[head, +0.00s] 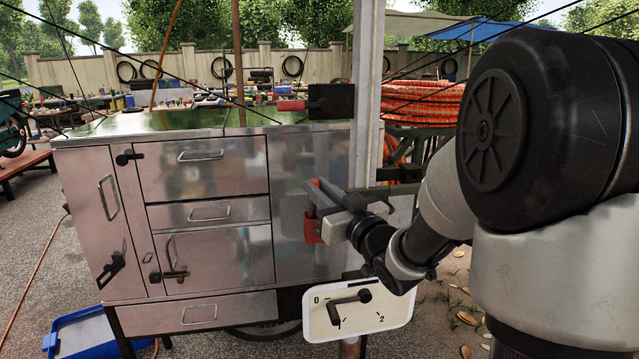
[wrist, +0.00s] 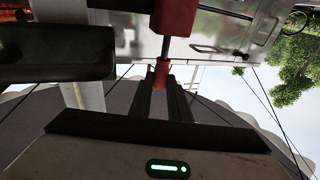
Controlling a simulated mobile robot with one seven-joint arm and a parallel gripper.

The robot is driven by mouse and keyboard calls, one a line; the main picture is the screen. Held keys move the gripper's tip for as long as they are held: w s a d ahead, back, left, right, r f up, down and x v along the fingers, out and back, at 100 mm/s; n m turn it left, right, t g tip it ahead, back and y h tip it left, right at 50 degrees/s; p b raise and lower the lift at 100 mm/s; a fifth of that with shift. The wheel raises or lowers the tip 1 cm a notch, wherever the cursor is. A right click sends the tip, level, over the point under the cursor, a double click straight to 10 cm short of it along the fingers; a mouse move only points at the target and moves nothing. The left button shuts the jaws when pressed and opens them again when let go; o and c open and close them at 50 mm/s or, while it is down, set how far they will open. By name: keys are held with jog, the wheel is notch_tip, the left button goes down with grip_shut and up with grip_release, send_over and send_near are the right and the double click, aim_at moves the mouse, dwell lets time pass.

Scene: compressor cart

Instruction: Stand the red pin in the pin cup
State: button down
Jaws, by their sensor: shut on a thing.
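My gripper (head: 322,197) is in front of the right part of the metal cart, beside the grey post. In the wrist view its two dark fingers (wrist: 163,97) are shut on the red pin (wrist: 161,75), whose red part shows at the fingertips. A wider red piece (wrist: 172,19) lies in line beyond it, with a short dark section between. I cannot tell whether that piece belongs to the pin. In the head view a red thing (head: 312,227) hangs just below the fingers, partly hidden by them. I cannot make out the pin cup for certain.
The metal cart (head: 205,130) has drawers and a green top. The grey post (head: 367,90) stands close behind my gripper. A black block (head: 331,101) with a red part (head: 291,105) is above. A white dial plate (head: 358,309) is below. Orange hose coils (head: 425,103) lie behind.

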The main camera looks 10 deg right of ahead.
jog(key=shift+f, duration=0.3)
jog(key=c, duration=1.6)
grip_release()
